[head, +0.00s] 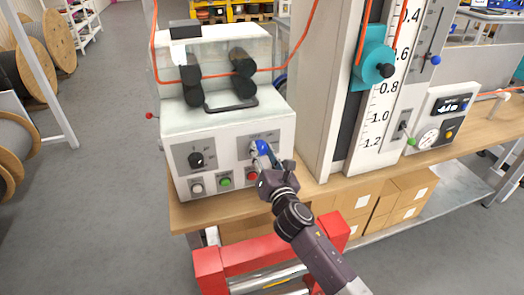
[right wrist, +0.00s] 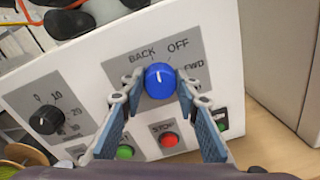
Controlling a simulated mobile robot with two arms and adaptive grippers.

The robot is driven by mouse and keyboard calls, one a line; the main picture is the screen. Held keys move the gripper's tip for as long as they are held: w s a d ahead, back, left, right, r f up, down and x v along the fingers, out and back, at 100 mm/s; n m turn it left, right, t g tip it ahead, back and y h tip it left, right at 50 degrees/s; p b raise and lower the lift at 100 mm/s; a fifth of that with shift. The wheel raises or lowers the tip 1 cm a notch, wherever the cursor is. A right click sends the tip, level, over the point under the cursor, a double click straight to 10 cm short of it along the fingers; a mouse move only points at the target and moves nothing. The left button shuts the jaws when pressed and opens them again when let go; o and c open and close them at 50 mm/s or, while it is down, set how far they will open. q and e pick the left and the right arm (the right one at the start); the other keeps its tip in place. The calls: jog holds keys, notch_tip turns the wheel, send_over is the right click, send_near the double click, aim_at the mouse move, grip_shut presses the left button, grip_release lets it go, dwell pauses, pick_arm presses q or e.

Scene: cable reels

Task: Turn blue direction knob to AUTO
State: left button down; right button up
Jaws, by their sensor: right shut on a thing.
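The blue direction knob (head: 262,147) is on the right half of the white machine's front panel. In the right wrist view the knob (right wrist: 160,80) sits on a grey plate with BACK, OFF and FWD around it. I see no AUTO label. Its white mark points roughly up, close to the OFF side; the exact setting is hard to tell. My right gripper (head: 266,158) reaches the panel from below. In the right wrist view its fingers (right wrist: 160,90) are shut on the knob, one on each side. My left gripper is not in view.
A black dial (head: 196,160) is left of the knob. Below are a white button (head: 197,188), a green button (head: 225,181) and a red STOP button (right wrist: 168,140), close to my right gripper. A tall scale column (head: 375,120) stands to the right. A red frame (head: 265,255) is below.

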jog(key=m, duration=0.6)
jog(key=shift+f+p, duration=0.1)
jog(key=shift+p, duration=0.3)
jog(key=m, duration=0.6)
jog(key=shift+d+g+p, duration=0.1)
jog(key=shift+g+p, duration=0.2)
jog(key=m, duration=0.6)
jog(key=shift+f+m+y+p, duration=0.15)
jog(key=shift+m+y+p, duration=0.15)
jog(key=shift+y+p, duration=0.1)
jog(key=m, duration=0.5)
jog(key=shift+f, duration=0.1)
jog(key=shift+m, duration=0.4)
jog(key=o, duration=1.2)
jog(key=shift+c, duration=0.2)
